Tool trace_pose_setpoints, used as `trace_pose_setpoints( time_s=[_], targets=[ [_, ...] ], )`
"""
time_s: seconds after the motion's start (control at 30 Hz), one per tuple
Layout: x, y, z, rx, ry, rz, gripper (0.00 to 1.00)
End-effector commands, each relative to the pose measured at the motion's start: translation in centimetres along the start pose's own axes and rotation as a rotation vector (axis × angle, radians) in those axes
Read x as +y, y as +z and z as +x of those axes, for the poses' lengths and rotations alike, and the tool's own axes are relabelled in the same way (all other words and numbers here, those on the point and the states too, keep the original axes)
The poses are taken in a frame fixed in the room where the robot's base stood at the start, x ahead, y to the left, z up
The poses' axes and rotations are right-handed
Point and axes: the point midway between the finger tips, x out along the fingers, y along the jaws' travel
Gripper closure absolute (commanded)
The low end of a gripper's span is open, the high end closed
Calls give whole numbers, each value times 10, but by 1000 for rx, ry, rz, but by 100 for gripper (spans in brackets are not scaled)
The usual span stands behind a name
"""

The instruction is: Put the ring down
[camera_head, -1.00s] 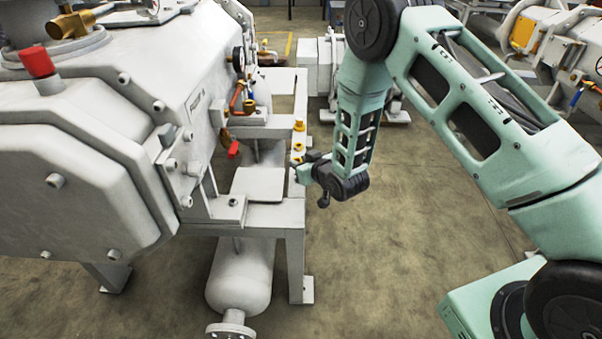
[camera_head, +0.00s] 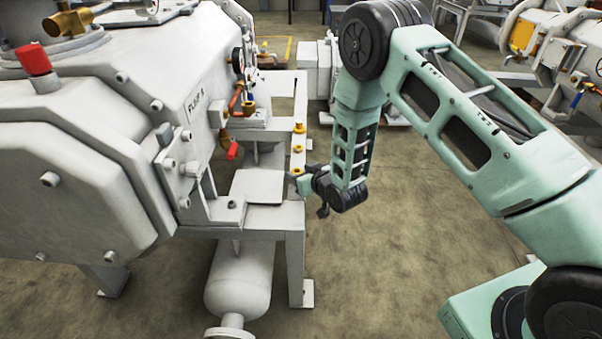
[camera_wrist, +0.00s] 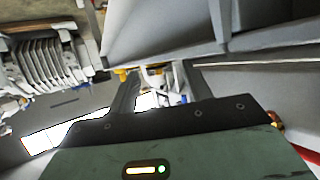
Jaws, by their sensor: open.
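Several small brass-coloured, ring-like pieces sit in a row on the narrow upright-edged rail of the grey frame in the head view: a far one (camera_head: 299,128), a middle one (camera_head: 297,149) and a near one (camera_head: 296,171). I cannot tell which of them is the task's ring. My gripper (camera_head: 291,179) is beside the near end of this row, close to the nearest piece. In the wrist view my gripper (camera_wrist: 158,92) has its two dark fingers spread apart. No ring is clearly seen held between them. Contact with the near piece is too small to tell.
The big grey vacuum machine (camera_head: 110,130) fills the left. A flat plate (camera_head: 257,188) lies left of my gripper, above a grey cylinder (camera_head: 240,283). A red-handled valve (camera_head: 232,150) sticks out nearby.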

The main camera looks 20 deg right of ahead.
Motion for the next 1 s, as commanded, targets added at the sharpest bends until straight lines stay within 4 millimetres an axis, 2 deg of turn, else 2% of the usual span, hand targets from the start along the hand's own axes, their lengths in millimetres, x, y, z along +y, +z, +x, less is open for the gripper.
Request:
trace_pose_setpoints(
  time_s=[0.17,0.4,0.6,0.83,0.93,1.0],
  targets=[
    [0,-4,-20,-2,0,1,51],
    [0,-4,-72,-4,0,1,51],
    [0,-3,-105,-2,0,0,51],
    [-4,-7,-120,-12,-5,2,51],
    [-17,-19,-121,-66,-23,5,51],
    [-33,-32,-124,-133,-45,8,51]
  ],
)
